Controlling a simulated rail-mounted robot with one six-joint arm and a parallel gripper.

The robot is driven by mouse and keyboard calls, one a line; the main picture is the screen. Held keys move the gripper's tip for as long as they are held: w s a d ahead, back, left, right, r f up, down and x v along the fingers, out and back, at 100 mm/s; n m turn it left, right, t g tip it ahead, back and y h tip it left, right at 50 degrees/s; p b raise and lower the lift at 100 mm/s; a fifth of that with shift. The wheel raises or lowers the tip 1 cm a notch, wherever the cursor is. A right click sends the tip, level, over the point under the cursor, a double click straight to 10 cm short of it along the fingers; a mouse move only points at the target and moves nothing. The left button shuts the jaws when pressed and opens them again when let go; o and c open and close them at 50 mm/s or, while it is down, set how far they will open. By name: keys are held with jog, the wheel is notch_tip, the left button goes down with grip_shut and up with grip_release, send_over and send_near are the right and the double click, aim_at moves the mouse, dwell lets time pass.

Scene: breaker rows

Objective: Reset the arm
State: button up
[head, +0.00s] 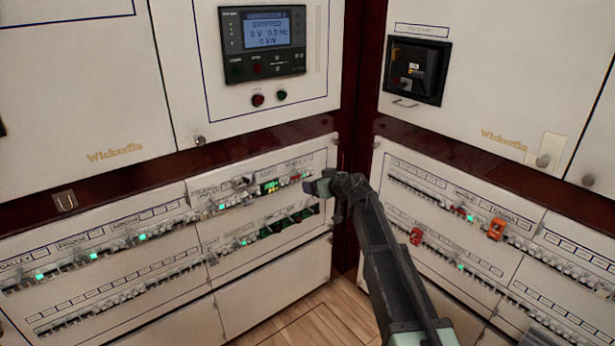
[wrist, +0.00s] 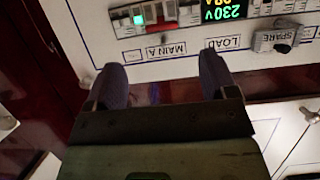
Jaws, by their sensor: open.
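My arm (head: 385,255) rises from the bottom of the head view and reaches toward the corner between the two cabinet walls. My gripper (head: 312,188) is at its end, in front of the right end of the left wall's breaker panel. In the wrist view my gripper (wrist: 160,80) has its two dark fingers wide apart with nothing between them. Ahead of the fingers is the panel face with the labels MAIN A (wrist: 167,49) and LOAD (wrist: 231,42). I cannot tell whether the fingertips touch the panel.
A 230V display (wrist: 222,10) and a SPARE knob (wrist: 280,38) are near the fingers. A controller screen (head: 267,31) is above on the left wall. The right wall has breaker rows with an orange device (head: 496,229) and a rotary switch (head: 415,70). Wooden floor (head: 325,318) shows below.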

jog(key=shift+s+d+r, duration=0.15)
jog(key=shift+s+d, duration=0.15)
